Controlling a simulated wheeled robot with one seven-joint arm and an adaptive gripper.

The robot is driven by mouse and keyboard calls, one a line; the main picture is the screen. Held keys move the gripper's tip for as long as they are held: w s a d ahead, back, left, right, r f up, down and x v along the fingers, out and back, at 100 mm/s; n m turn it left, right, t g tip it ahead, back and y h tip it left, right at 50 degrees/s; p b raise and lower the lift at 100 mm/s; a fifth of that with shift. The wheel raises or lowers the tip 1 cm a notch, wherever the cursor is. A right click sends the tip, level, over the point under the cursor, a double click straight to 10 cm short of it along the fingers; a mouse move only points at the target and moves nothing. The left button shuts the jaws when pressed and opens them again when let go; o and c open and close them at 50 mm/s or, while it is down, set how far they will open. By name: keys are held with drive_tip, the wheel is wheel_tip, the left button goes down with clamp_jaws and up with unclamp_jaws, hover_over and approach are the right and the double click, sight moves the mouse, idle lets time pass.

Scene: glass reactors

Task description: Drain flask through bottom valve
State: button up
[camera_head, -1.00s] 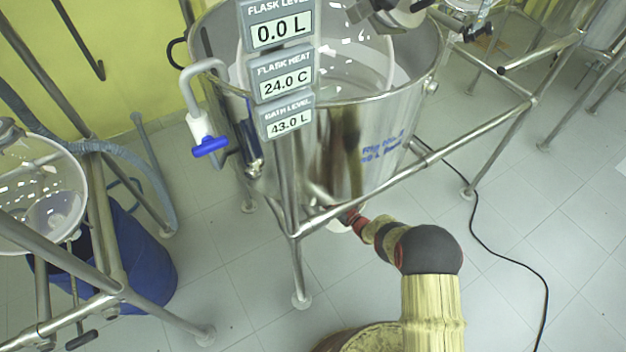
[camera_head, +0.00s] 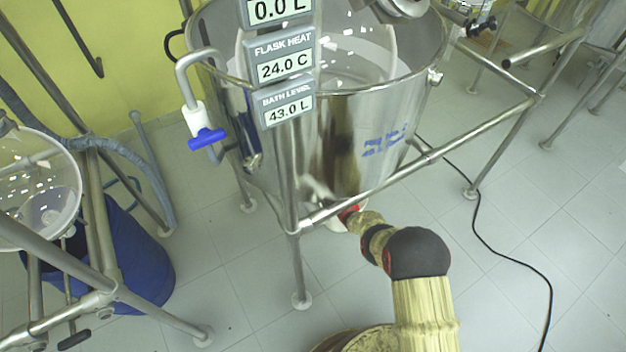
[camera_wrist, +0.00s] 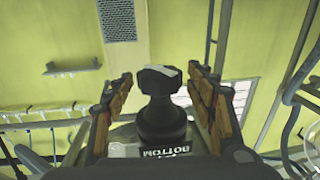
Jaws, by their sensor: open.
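The steel bath vessel (camera_head: 340,150) stands in its pipe frame in the head view, with the clear glass flask (camera_head: 330,55) inside it. The display panels (camera_head: 285,67) read flask level 0.0 L, flask heat 24.0 C and bath level 43.0 L. My gripper (camera_wrist: 163,92) is open around the knob, with a gap on both sides. In the head view my arm reaches under the vessel, and the gripper is hidden there.
A pipe with a blue-handled tap (camera_head: 207,138) hangs at the vessel's left. A frame rail (camera_head: 400,170) crosses just above my arm. A blue barrel (camera_head: 135,260) stands at left under another glass vessel (camera_head: 35,190). A black cable (camera_head: 500,245) lies on the otherwise clear floor at right.

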drive_tip(key=shift+c, duration=0.4)
drive_tip(key=c, duration=1.1)
drive_tip(key=shift+d+n+g+y, duration=0.1)
drive_tip(key=shift+n+g+y, duration=0.3)
drive_tip(key=shift+y, duration=0.1)
drive_tip(key=shift+n+g+y, duration=0.5)
drive_tip(key=shift+g, duration=0.1)
drive_tip(key=shift+f+n+g+y, duration=0.1)
drive_tip(key=shift+n+g+y, duration=1.45)
drive_tip(key=shift+g, duration=0.65)
drive_tip(key=shift+n+g+y, duration=0.25)
drive_tip(key=shift+n+g, duration=0.5)
drive_tip(key=shift+g, duration=0.15)
drive_tip(key=o, duration=1.2)
